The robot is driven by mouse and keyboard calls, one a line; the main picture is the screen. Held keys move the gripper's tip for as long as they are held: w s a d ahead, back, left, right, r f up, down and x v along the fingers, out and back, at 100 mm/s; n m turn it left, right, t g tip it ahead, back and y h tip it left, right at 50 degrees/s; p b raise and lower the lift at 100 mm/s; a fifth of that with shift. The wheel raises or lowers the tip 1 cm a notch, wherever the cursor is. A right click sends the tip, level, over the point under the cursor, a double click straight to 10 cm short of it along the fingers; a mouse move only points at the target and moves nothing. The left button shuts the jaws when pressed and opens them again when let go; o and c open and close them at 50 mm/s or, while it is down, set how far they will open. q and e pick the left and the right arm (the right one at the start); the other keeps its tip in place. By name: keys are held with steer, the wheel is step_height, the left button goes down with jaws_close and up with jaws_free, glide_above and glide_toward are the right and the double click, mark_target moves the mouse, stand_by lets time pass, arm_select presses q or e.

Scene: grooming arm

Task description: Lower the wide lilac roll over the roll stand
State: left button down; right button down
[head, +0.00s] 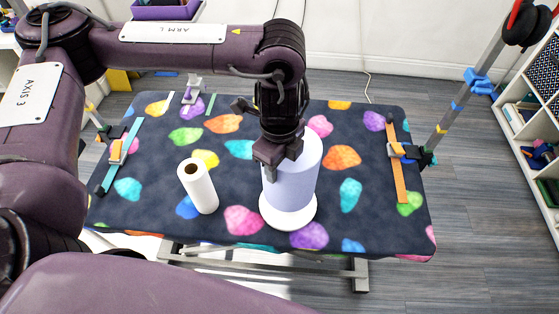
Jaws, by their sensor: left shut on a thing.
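The wide lilac roll (295,178) stands upright over the round white base of the roll stand (288,222), right of the table's middle. The base shows as a rim around the roll's lower end. Any post is hidden, and I cannot tell whether the roll's bottom touches the base. My left gripper (277,155) points down at the roll's upper left edge and is shut on its wall. One finger shows outside the wall; the other is hidden. My right gripper is not in view.
A narrower white roll (198,187) stands upright to the left on the patterned grooming table (150,205). Clamps with straps sit at the left edge (116,150) and right edge (396,150). A slanted grey pole (462,95) rises at the right. The table's front middle is mostly clear.

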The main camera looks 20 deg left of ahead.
arm_select(q)
steer(key=shift+r+p, duration=0.1)
steer(key=shift+p, duration=0.2)
stand_by(0.4)
steer(key=shift+f, duration=0.2)
steer(key=shift+f+b, duration=2.5)
steer(key=shift+f, duration=1.05)
steer(key=c, duration=0.6)
jaws_free()
steer(key=shift+c, duration=0.2)
step_height(320, 180, up, 8)
steer(key=shift+p, duration=0.4)
steer(key=shift+f, duration=0.1)
